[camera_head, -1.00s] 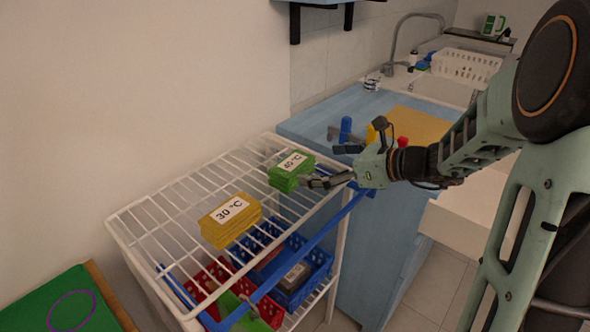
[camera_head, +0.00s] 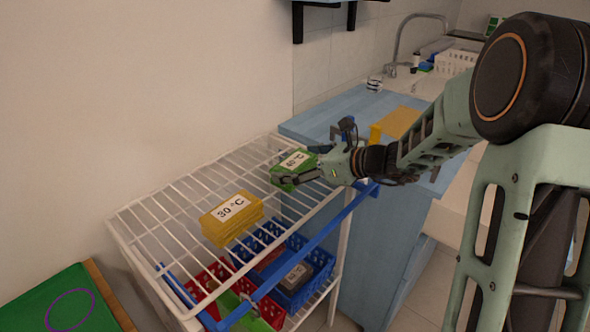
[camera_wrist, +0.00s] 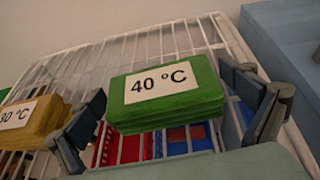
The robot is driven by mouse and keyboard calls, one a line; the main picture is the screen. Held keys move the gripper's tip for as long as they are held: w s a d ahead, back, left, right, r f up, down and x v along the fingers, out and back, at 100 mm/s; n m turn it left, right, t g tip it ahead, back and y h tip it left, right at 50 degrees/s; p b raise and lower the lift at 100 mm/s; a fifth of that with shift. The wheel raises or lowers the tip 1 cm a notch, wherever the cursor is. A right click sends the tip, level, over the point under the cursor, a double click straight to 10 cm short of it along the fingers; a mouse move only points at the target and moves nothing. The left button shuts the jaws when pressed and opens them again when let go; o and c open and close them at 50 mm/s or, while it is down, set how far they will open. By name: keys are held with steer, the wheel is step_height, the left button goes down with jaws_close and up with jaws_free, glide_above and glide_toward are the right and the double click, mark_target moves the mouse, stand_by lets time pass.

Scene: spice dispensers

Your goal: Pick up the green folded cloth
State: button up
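The green folded cloth (camera_head: 284,182) with a "40 °C" label lies at the right end of the white wire rack's top. It also shows in the middle of the wrist view (camera_wrist: 165,104). My gripper (camera_head: 300,170) is at the cloth, coming from the right. In the wrist view my open gripper (camera_wrist: 172,118) has one finger on each side of the cloth, with a gap visible near each side. The fingers partly hide the cloth in the head view.
A yellow folded stack (camera_head: 230,219) labelled "30 °C" sits left of the cloth on the white wire rack (camera_head: 160,225). Blue (camera_head: 318,262) and red (camera_head: 204,277) baskets are below. A blue counter (camera_head: 325,118) stands behind. A blue rail (camera_head: 318,236) runs along the rack's front.

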steer(key=c, duration=0.8)
